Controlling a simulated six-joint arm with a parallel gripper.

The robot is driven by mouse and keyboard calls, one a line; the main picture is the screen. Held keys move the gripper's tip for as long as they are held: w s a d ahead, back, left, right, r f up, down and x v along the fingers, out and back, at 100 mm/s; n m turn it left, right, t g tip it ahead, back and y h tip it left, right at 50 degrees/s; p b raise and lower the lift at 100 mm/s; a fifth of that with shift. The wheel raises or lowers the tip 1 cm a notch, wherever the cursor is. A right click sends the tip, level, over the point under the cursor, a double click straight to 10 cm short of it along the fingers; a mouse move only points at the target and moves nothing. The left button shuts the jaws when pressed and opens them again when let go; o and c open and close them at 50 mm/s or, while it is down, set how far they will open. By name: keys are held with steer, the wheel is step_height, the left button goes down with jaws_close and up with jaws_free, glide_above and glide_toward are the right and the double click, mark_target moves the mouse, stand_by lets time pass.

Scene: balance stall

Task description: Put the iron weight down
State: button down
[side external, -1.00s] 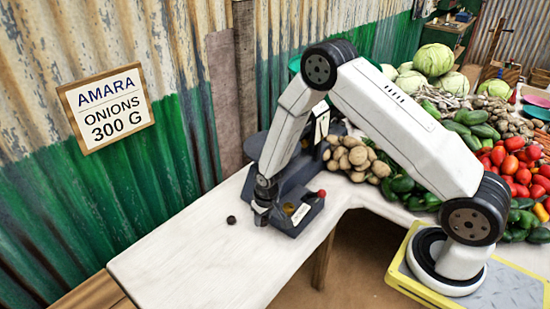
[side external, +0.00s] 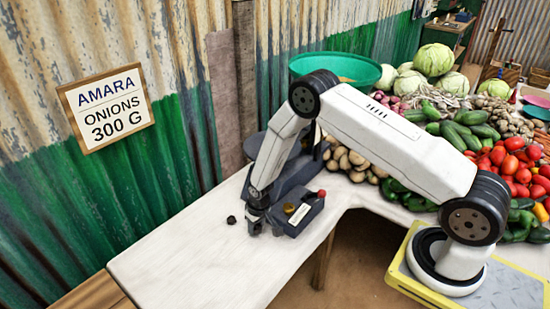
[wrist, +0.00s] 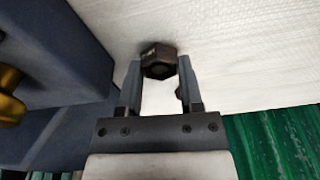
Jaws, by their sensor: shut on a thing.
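My gripper (wrist: 158,72) is shut on a dark hexagonal iron weight (wrist: 158,58), which sits between the fingertips in the wrist view. In the side view my gripper (side external: 256,226) points down, low over the white table, just left of the scale's front end. The held weight is hard to make out there, and I cannot tell whether it touches the table. A second small dark weight (side external: 231,219) stands on the table just left of my gripper. In the wrist view a small dark bit beside the right finger is mostly hidden.
The dark blue-grey balance (side external: 298,226) stands close on the right, with a brass piece (side external: 289,208) and a red knob (side external: 321,193). A green pan (side external: 375,68) is behind my arm. The white table (side external: 190,265) is bare toward the front left. Vegetables lie at the back right.

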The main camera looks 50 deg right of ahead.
mark_target(260, 229)
steer(key=shift+f, duration=0.5)
steer(key=shift+c, duration=1.2)
jaws_free()
steer(key=shift+f, duration=0.1)
step_height(260, 229, up, 12)
steer(key=s, duration=0.2)
